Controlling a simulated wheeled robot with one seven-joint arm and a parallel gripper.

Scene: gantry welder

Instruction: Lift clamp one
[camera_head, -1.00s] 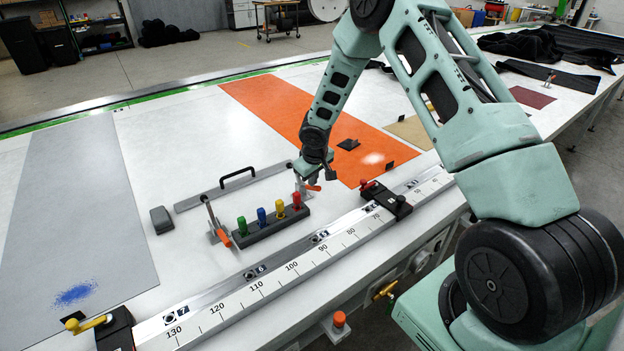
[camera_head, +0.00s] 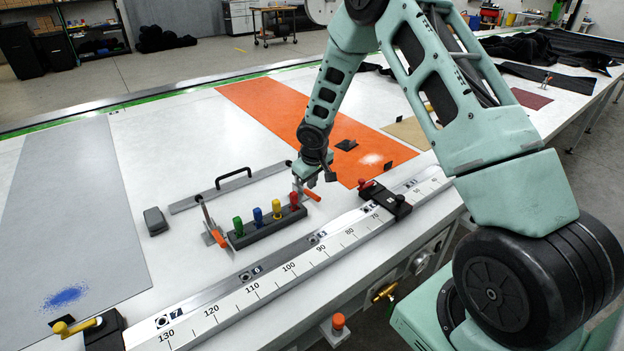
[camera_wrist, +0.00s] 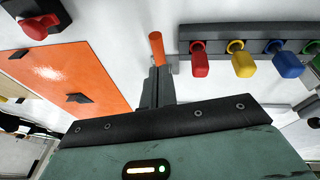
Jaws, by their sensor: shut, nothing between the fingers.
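Two toggle clamps with orange handles stand at the ends of a dark block of coloured pegs. The right clamp's handle (camera_head: 313,195) slopes down to the right beside the red peg. The left clamp's handle (camera_head: 218,238) also lies low. Which is clamp one is not marked. My gripper (camera_head: 309,184) is low over the right clamp, shut and empty. In the wrist view my closed fingers (camera_wrist: 157,88) point at an orange handle (camera_wrist: 157,47), which shows just beyond their tips. Whether they touch it I cannot tell. The clamp's base is mostly hidden.
The peg block (camera_head: 266,231) holds red, yellow, blue and green pegs close to my gripper. A metal bar with a black handle (camera_head: 233,177) lies behind it. The scale rail (camera_head: 290,277) runs in front, carrying a black slider (camera_head: 385,198). White table is clear behind the bar.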

